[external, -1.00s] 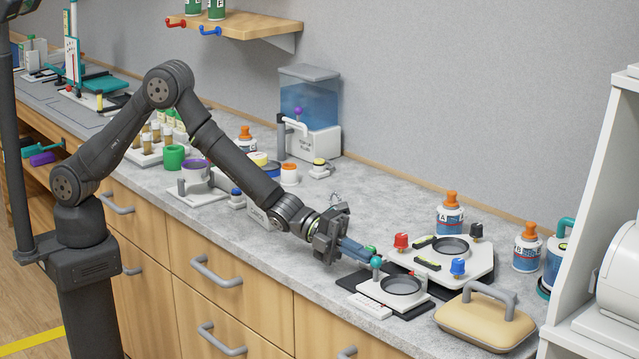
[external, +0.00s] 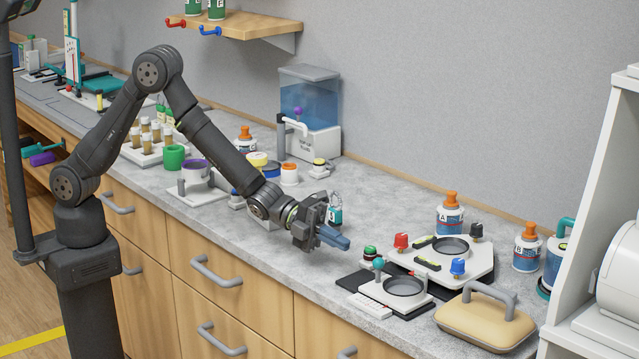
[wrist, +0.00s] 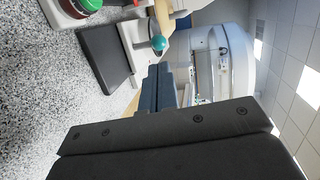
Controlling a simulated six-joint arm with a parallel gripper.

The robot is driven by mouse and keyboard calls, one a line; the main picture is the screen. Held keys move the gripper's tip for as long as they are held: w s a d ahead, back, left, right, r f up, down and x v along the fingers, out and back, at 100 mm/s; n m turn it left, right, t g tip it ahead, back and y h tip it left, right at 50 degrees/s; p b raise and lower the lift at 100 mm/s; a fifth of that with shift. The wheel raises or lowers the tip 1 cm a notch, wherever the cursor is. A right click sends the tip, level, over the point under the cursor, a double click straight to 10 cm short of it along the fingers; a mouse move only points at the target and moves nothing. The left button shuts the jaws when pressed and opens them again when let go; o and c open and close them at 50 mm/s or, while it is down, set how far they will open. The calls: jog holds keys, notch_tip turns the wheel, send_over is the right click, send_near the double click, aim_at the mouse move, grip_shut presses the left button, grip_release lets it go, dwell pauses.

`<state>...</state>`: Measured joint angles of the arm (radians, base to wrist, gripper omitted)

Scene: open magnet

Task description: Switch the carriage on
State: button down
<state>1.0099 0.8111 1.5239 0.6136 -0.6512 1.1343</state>
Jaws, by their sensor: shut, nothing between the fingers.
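The white carriage (external: 402,300) with a dark-rimmed round opening sits on a black slab (external: 350,281) near the counter's front edge. A teal ball knob (external: 378,264) stands at its left back corner; it also shows in the wrist view (wrist: 158,43). A green button with a red ring (external: 370,252) stands just behind the slab; its edge shows in the wrist view (wrist: 82,6). I cannot tell the button's state. My gripper (external: 346,243) has its blue fingers shut and empty, above the counter, left of and apart from the button and knob.
A white plate with a round opening (external: 478,276) stands behind, with red (external: 401,241) and blue knobs (external: 457,267). A tan handled block (external: 485,318) is at front right. Orange-capped bottles (external: 450,214) stand at the back.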

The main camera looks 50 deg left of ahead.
jog(key=v, duration=0.7)
jog(key=shift+a, duration=0.2)
jog(key=x, duration=1.4)
